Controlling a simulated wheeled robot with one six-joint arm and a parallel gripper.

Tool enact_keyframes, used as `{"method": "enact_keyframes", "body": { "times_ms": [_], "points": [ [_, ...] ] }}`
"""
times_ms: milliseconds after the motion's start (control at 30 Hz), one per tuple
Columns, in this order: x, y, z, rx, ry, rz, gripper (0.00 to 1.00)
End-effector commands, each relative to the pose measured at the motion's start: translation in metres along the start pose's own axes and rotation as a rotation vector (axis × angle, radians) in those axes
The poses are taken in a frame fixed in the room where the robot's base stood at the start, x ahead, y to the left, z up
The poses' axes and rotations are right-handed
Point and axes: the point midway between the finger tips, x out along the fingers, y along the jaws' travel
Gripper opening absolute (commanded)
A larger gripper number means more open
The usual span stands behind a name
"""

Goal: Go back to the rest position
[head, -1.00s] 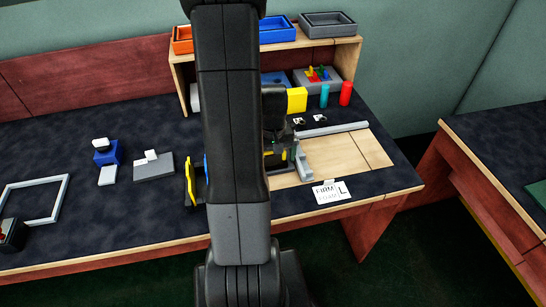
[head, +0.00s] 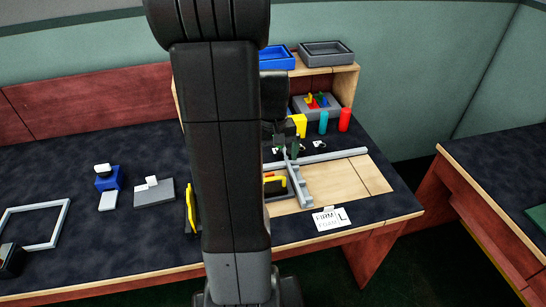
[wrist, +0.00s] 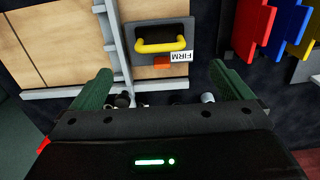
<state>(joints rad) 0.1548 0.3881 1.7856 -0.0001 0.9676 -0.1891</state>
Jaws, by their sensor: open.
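My gripper (head: 288,150) is open and empty above the wooden board, partly hidden by my arm in the head view. In the wrist view its two green fingers stand wide apart, with the gripper (wrist: 165,85) open between them. A dark block with a yellow handle and a FIRM label (wrist: 145,57) lies beyond the fingertips, apart from them, beside a grey rail (wrist: 115,40). In the head view, part of this block (head: 275,184) shows beside my arm on the board.
A wooden shelf (head: 345,80) with blue (head: 277,62) and grey (head: 327,54) trays stands behind. Teal (head: 323,122) and red (head: 344,119) cylinders stand right. A FIRM card (head: 331,218) lies at the front edge. Coloured plates (wrist: 255,30) stand at right in the wrist view.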

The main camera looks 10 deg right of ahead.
Motion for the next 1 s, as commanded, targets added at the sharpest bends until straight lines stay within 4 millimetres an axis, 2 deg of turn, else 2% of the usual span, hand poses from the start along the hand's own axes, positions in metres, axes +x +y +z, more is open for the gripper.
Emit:
{"method": "enact_keyframes", "body": {
  "times_ms": [167,267,900,1000],
  "points": [
    [0.004,0.0,0.0,0.0,-0.001,0.0,0.99],
    [0.013,0.0,0.0,0.0,-0.003,-0.001,0.99],
    [0.128,0.0,0.001,0.0,-0.004,-0.001,0.99],
    [0.113,0.0,-0.001,0.0,0.004,0.001,0.99]
  ]
}}
